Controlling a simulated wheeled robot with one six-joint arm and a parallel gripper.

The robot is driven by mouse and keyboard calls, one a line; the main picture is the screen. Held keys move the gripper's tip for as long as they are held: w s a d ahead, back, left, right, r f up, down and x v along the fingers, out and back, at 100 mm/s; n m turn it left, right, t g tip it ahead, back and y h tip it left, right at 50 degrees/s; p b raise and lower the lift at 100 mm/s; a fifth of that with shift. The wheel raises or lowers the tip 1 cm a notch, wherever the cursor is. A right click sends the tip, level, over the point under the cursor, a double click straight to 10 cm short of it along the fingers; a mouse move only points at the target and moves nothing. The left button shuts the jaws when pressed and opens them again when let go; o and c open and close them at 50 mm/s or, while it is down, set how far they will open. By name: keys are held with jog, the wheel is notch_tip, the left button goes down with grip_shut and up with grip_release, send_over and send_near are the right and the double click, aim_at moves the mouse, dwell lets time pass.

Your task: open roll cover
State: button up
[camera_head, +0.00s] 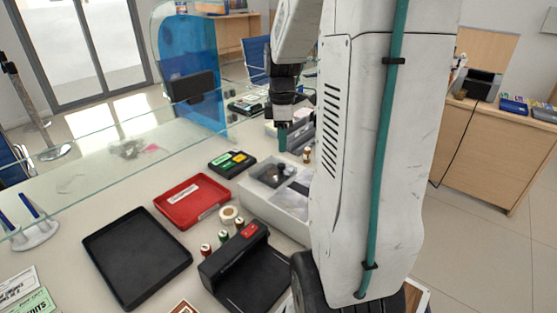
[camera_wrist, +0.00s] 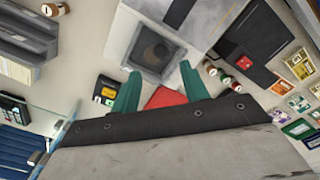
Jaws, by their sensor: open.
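The roll cover appears to be the grey square panel with a dark round part at its middle, in the wrist view (camera_wrist: 152,52); in the head view the grey part (camera_head: 268,173) sits in the white box (camera_head: 280,218). I cannot tell its exact edges or whether it is shut. My gripper (camera_wrist: 160,88) is open and empty, with its two teal fingers apart beside the panel's near edge in the wrist view. In the head view my gripper (camera_head: 283,138) hangs above the far end of the box. My arm hides the box's right side.
A black device (camera_head: 240,262), a red tray (camera_head: 192,200), a black tray (camera_head: 137,255) and several small rolls stand left of and in front of the box. A small dark case (camera_head: 232,162) lies behind the red tray. A glass screen (camera_head: 110,150) runs along the counter.

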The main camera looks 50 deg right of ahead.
aim_at(281, 165)
jog(key=shift+f+n, duration=0.3)
jog(key=shift+f, duration=0.2)
notch_tip(281, 165, down, 7)
jog(key=shift+r, duration=0.1)
grip_shut()
